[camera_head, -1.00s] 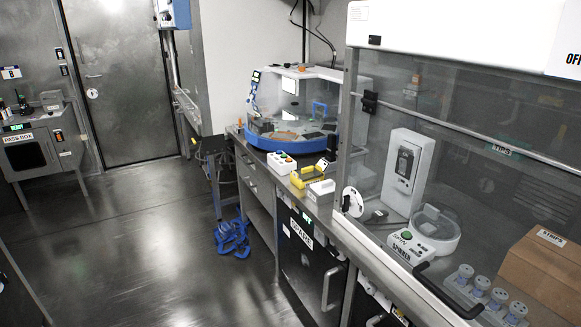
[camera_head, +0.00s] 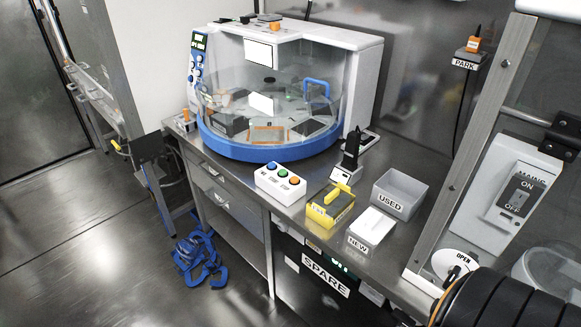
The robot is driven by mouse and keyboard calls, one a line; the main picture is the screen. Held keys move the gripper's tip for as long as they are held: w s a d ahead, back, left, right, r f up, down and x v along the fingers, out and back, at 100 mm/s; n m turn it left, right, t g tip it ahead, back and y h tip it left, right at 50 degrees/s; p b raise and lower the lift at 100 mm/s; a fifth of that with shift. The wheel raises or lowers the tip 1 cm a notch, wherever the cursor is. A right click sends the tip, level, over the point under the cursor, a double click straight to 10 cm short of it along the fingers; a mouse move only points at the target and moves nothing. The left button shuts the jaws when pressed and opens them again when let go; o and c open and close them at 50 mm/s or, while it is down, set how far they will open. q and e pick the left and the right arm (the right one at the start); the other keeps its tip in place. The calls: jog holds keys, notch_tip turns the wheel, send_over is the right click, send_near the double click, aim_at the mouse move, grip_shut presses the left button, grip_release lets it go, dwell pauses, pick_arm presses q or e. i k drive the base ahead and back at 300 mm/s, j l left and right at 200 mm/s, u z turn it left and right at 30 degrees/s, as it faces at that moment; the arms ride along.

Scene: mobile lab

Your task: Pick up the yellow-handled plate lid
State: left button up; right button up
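The yellow-handled plate lid (camera_head: 343,191) appears to be the yellow piece on top of a yellow-edged holder (camera_head: 316,216) on the steel bench. Its outline against the holder is too small to tell fully. A dark, ribbed part of my arm enters at the lower right corner, apart from the holder. Neither gripper's fingers show in this view.
Around the holder stand a white button box (camera_head: 280,181), a white NEW box (camera_head: 371,230), a grey USED bin (camera_head: 401,193) and a black device (camera_head: 350,155). A round machine with a blue base (camera_head: 262,150) stands behind. Blue items (camera_head: 200,258) lie on the floor.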

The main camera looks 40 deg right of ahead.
aim_at(332, 198)
jog(key=i+j+z, duration=0.1)
jog(key=i+z, duration=0.35)
jog(key=i+j+z, duration=0.45)
jog(key=i, duration=0.15)
jog(key=l, duration=0.1)
